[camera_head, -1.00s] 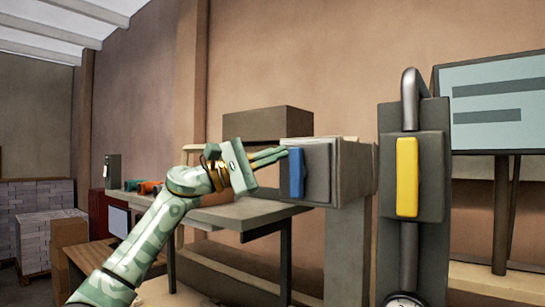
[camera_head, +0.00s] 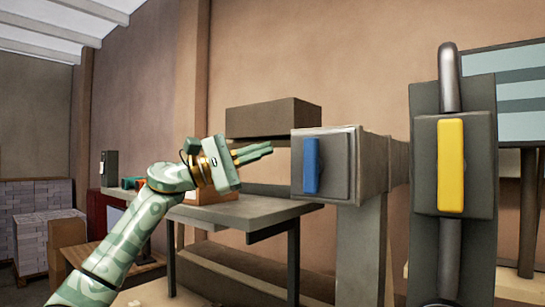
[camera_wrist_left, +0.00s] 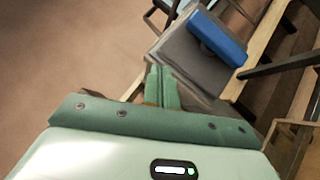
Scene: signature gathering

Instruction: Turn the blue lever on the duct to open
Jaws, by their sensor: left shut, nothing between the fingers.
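The blue lever (camera_head: 311,166) stands upright on the front plate of the grey duct (camera_head: 341,184), right of centre in the head view. The lever also shows in the left wrist view (camera_wrist_left: 217,39), beyond the fingertips. My left gripper (camera_head: 262,151) is to the left of the duct and apart from the lever. Its fingers are together, empty, and point right toward the duct. In the left wrist view the shut fingers (camera_wrist_left: 161,77) overlap the duct's edge in the picture. My right gripper is not in view.
A yellow lever (camera_head: 451,165) sits on a grey panel with a pipe at the right. A grey table (camera_head: 235,213) stands behind my left arm. A screen (camera_head: 515,85) is at the far right. Pallet stacks (camera_head: 38,238) stand at the far left.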

